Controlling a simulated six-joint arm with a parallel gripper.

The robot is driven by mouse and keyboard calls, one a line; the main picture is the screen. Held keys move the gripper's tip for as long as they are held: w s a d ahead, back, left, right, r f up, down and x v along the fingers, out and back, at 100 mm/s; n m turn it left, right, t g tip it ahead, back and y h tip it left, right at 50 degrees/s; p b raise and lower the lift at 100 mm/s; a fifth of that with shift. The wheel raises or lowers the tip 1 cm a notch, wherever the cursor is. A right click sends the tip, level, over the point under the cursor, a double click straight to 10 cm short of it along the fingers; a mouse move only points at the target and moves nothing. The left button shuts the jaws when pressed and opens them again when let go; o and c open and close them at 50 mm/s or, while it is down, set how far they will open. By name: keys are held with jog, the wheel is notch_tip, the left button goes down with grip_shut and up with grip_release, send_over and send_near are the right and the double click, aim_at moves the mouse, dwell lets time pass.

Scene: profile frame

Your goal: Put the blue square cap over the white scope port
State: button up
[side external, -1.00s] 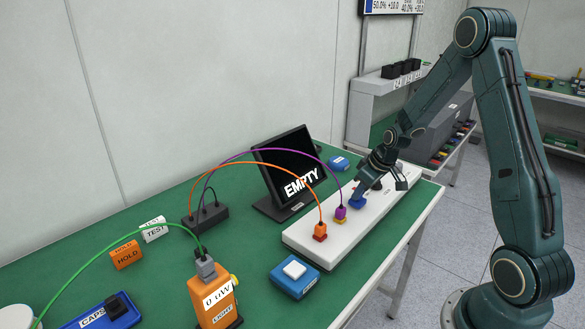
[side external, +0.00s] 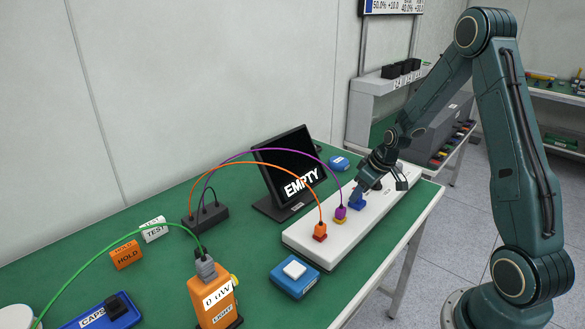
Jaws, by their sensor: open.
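A blue square cap (side external: 356,202) sits on the long white panel (side external: 330,243), just right of the purple plug. My gripper (side external: 361,190) is open right above the cap, with its fingertips at or very near the cap's top. I cannot tell whether they touch it. No white port shows at the cap's place; whatever is under the cap is hidden. The far part of the panel is partly hidden behind my gripper.
An orange plug (side external: 320,232) and a purple plug (side external: 340,213) with arching cables stand on the panel. A monitor (side external: 290,170) reading EMPTY is behind. A blue box with a white top (side external: 295,277), an orange meter (side external: 212,300) and a blue CAPS tray (side external: 85,322) stand in front.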

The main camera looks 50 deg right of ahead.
jog(key=v, duration=1.3)
jog(key=shift+r, duration=0.25)
jog(key=shift+a, duration=0.15)
jog(key=s+a+r, duration=0.5)
jog(key=a+r, duration=0.3)
jog(key=a, duration=0.5)
jog(key=s+a+r+t, duration=0.1)
jog(key=s+a+r, duration=0.1)
jog(key=s+a, duration=0.6)
jog(key=shift+s+a+r, duration=0.35)
jog(key=shift+s+r, duration=0.05)
jog(key=shift+s, duration=1.75)
